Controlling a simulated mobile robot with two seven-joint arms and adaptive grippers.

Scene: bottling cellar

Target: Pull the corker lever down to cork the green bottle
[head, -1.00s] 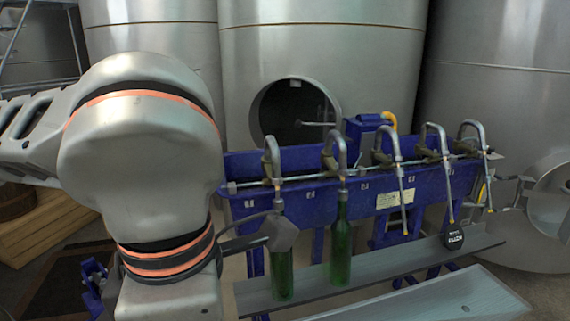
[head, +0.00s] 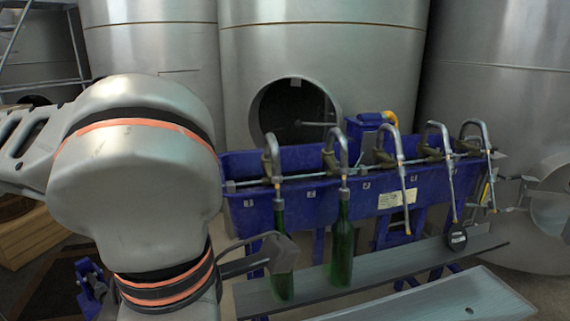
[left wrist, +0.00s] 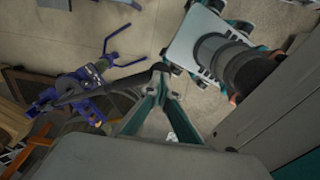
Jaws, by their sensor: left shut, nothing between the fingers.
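The blue corker (head: 90,290) shows in part at the lower left of the head view, next to my left arm. In the left wrist view the blue frame (left wrist: 75,95) lies left of my fingers, with a blue forked bar at its upper end. A dark bar reaches from it towards my fingertips; I cannot tell whether this is the lever or whether they touch. My left gripper (left wrist: 162,70) is shut and empty. In the head view its fingers are not visible. I see no green bottle at the corker. My right gripper is not in view.
A blue filler (head: 300,205) with several curved spouts stands ahead. Two green bottles (head: 343,245) (head: 282,278) stand under its left spouts on a grey shelf (head: 400,268). A grey fitting (head: 280,252) on my arm overlaps the left bottle in the picture. Steel tanks (head: 320,60) stand behind.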

